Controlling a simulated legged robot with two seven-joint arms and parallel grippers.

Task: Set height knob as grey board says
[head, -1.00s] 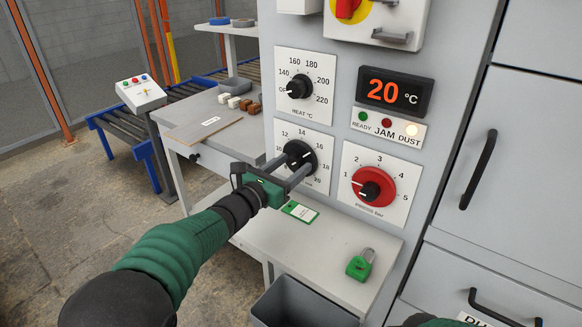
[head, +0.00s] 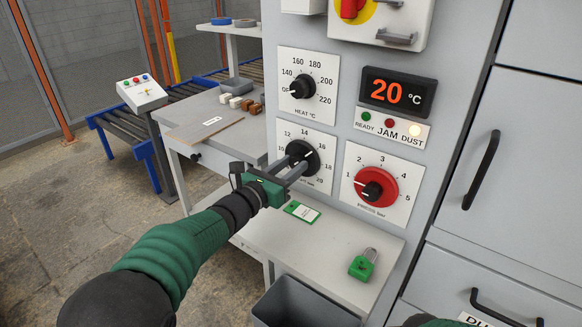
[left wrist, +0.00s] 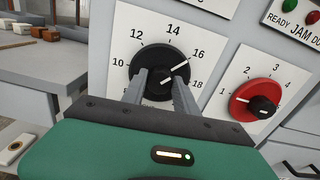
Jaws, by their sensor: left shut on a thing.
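In the left wrist view the knob (left wrist: 160,72) shows a white pointer line aimed up and right, at about 16. The flat grey-brown board (head: 190,128) lies on the side table with a small white label (head: 211,121), too small to read. My right gripper's fingers are out of view.
The heat knob (head: 302,87) is just above, and the red knob (head: 372,188) is close at right. Below are a shelf (head: 330,245) with a green tag (head: 301,212) and a green padlock (head: 362,265). The display (head: 397,92) reads 20 °C.

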